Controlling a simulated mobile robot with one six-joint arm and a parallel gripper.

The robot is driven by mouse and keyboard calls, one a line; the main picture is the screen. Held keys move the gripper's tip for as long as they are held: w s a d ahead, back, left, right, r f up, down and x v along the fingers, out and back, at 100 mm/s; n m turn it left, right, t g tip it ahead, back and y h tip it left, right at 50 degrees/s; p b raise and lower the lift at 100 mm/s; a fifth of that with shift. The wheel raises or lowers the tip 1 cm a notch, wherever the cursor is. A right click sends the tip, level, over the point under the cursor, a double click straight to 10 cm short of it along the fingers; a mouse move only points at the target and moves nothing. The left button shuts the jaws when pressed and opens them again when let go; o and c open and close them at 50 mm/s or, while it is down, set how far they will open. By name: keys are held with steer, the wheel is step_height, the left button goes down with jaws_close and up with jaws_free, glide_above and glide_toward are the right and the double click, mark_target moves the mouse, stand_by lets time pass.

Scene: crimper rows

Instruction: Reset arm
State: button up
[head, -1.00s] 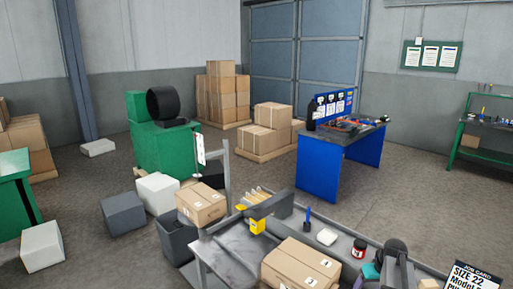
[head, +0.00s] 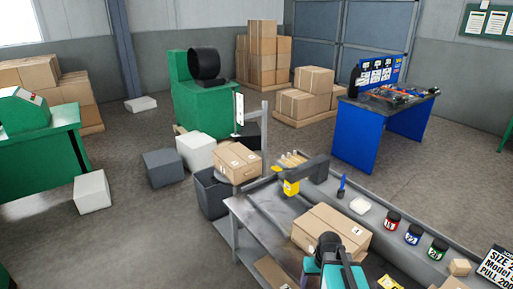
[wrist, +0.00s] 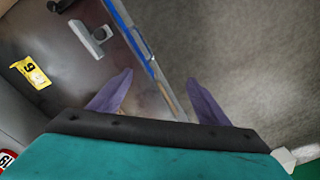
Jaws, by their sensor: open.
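My gripper (wrist: 160,92) shows in the wrist view as two purple fingers spread apart, with nothing between them. Below them is the teal and black body of my wrist. My arm (head: 335,262) rises at the bottom of the head view, in front of the large cardboard box (head: 318,228) on the bench. The fingers cannot be made out in the head view. In the wrist view the fingers point toward a dark surface with a blue-edged strip (wrist: 135,40), with grey floor to the right.
A grey metal bench (head: 262,210) runs along the front, with a yellow device (head: 291,187), several numbered jars (head: 413,234) and a job card (head: 497,268). Open floor lies beyond.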

steer(key=s+a+f, duration=0.2)
steer(key=s+a, duration=0.1)
steer(key=a, duration=0.2)
steer(key=s+f+g+b, duration=0.6)
steer(key=s+f+b, duration=0.6)
steer(key=s+f, duration=1.3)
step_height(320, 180, down, 5)
steer(key=shift+s+r+b, duration=0.1)
steer(key=shift+s+b, duration=0.2)
steer(key=shift+s, duration=0.05)
